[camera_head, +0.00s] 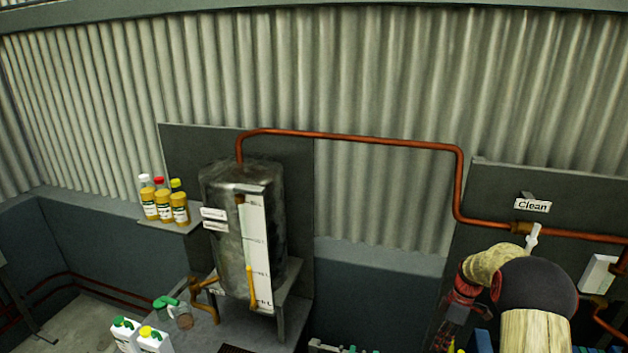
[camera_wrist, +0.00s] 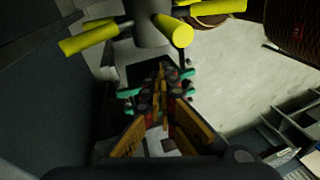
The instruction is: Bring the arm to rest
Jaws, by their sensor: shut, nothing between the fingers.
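My gripper (camera_wrist: 161,72) is shut and empty in the wrist view, its dark and orange fingers meeting near the middle. In the head view my arm reaches in at the lower right. Its dark and red end hangs down in front of a dark panel, and its fingertips are hard to make out there. In the wrist view a grey post (camera_wrist: 148,28) with several yellow handles (camera_wrist: 175,31) stands just beyond the fingertips. I cannot tell whether they touch.
A metal tank (camera_head: 222,230) stands on a grey stand left of centre. A copper pipe (camera_head: 350,138) runs from it to a panel with a "Clean" sign (camera_head: 532,205), close to my arm. Bottles (camera_head: 164,205) stand on a shelf. White jugs (camera_head: 124,335) are at lower left.

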